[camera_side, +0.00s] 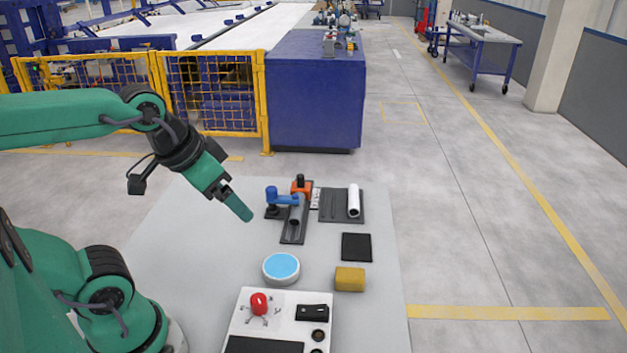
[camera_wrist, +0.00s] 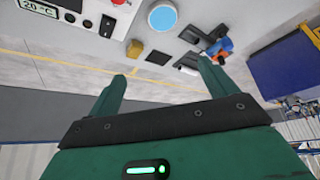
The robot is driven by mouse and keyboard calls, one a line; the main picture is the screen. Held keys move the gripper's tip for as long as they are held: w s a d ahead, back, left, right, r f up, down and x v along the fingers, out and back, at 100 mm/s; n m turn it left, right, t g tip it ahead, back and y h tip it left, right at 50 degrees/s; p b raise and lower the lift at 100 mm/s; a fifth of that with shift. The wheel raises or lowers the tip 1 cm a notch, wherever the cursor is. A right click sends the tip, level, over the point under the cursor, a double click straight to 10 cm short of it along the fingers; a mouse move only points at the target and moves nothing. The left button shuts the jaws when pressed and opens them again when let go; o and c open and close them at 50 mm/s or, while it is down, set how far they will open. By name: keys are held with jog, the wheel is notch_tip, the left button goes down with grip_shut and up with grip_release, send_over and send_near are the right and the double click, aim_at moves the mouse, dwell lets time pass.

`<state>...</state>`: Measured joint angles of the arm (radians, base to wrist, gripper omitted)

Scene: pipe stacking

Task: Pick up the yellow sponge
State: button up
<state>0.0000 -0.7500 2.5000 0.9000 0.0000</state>
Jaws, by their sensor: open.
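The yellow sponge (camera_side: 350,279) lies on the grey table near its right edge, right of a round dish with a blue top. It also shows in the wrist view (camera_wrist: 135,48), small and near the top, beyond the gripper's left finger. My green gripper (camera_side: 238,206) is in the air above the table, to the left of and farther back than the sponge. In the wrist view my gripper (camera_wrist: 164,82) shows two fingers spread apart with nothing between them. The gripper is open and well apart from the sponge.
The blue-topped dish (camera_side: 281,268) sits left of the sponge. A black square pad (camera_side: 356,247) lies just behind it. A control box with a red knob (camera_side: 259,304) stands in front. A blue and orange fixture (camera_side: 292,205) and a white pipe on a dark tray (camera_side: 353,201) are at the back.

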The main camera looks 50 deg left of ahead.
jog(key=shift+w, duration=0.1)
jog(key=m+g, duration=0.5)
jog(key=m, duration=2.1)
send_over(350, 273)
jog(key=f, duration=1.5)
jog(key=shift+s+a+f, duration=0.2)
jog(key=shift+f, duration=0.2)
jog(key=shift+w+d+f+m+g, duration=0.2)
jog(key=shift+f+m+g, duration=0.1)
jog(key=shift+f+m, duration=0.2)
jog(key=shift+f, duration=1.25)
